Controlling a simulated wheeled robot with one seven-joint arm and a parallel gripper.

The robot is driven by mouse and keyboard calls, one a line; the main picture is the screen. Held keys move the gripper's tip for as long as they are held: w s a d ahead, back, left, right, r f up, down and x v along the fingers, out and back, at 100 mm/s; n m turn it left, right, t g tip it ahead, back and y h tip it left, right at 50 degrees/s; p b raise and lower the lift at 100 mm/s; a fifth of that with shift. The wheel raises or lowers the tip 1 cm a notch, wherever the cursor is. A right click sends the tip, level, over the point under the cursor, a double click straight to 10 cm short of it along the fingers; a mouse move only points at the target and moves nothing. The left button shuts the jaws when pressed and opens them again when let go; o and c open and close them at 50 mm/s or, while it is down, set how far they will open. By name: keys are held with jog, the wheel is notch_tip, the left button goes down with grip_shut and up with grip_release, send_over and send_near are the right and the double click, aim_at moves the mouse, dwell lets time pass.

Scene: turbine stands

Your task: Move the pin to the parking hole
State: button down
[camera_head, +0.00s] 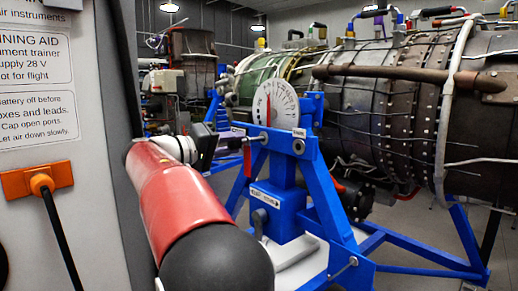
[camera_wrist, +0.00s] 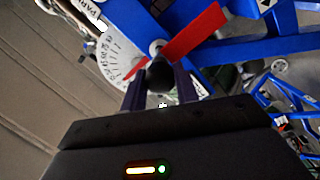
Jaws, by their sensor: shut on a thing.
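My gripper (camera_wrist: 160,92) is shut on the dark, round end of the pin (camera_wrist: 160,74). In the head view my gripper (camera_head: 226,138) is beside the blue stand, left of its dial. A red streamer (camera_head: 247,160) hangs just past my fingers, and it also shows in the wrist view (camera_wrist: 195,32). The pin's tip is hidden, so I cannot tell whether it sits in a hole. A label reading "PARK" (camera_wrist: 80,8) is cut off at the top left of the wrist view. I cannot make out the parking hole.
The blue stand (camera_head: 308,160) carries a white dial (camera_head: 282,106) with a red pointer. A large engine (camera_head: 400,110) stands behind it. A grey panel (camera_head: 50,120) with an orange socket and black cable is at the left.

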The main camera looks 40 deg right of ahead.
jog(key=shift+w+a, duration=0.15)
jog(key=shift+a, duration=1.65)
